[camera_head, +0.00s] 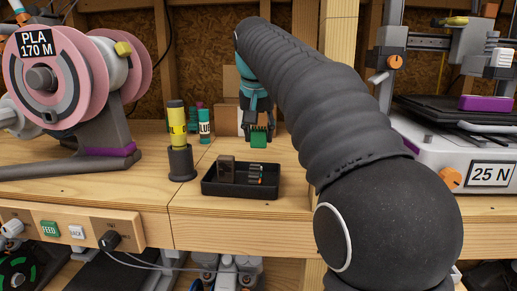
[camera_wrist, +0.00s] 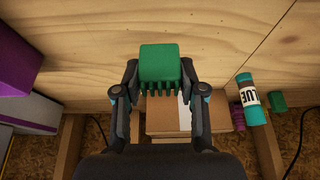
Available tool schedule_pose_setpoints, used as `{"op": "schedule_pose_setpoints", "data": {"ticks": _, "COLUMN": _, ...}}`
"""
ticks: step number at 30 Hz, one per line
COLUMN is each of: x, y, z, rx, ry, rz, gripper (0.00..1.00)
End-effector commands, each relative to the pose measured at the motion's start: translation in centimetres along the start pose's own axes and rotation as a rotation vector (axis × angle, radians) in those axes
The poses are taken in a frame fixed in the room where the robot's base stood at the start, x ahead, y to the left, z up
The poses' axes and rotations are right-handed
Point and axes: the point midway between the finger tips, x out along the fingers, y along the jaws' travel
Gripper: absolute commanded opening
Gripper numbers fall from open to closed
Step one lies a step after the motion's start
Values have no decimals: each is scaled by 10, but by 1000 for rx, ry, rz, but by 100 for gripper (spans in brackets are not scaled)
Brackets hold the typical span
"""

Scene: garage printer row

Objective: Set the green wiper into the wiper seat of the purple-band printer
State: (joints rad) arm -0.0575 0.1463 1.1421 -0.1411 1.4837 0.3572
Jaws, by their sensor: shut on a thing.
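The green wiper (camera_head: 259,139) is held up over the back of the workbench, behind the black tray. My gripper (camera_head: 257,120) is shut on it. In the wrist view the wiper (camera_wrist: 160,63) sits between the two fingertips of my gripper (camera_wrist: 158,88), its teeth towards the palm. A white printer (camera_head: 455,150) with a "25 N" label stands at the right, with a purple block (camera_head: 487,103) on its dark bed. A purple surface and white body also show at the left of the wrist view. I cannot make out a wiper seat; my arm hides part of the printer.
A black tray (camera_head: 240,191) holds a brown block and a dark toothed piece. A yellow tube (camera_head: 177,125) stands in a black holder, with a teal glue stick (camera_head: 205,128) behind. A pink filament spool (camera_head: 65,75) is at the left. Bare bench lies around the tray.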

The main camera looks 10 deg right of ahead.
Motion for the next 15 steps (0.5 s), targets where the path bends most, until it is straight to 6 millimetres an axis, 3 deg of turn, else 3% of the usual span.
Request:
{"op": "schedule_pose_setpoints", "data": {"ticks": 7, "x": 32, "y": 0, "z": 14, "rx": -1, "ry": -2, "rz": 1, "gripper": 5}}
{"op": "schedule_pose_setpoints", "data": {"ticks": 15, "x": 36, "y": 0, "z": 15, "rx": 0, "ry": 0, "rz": 0, "gripper": 5}}
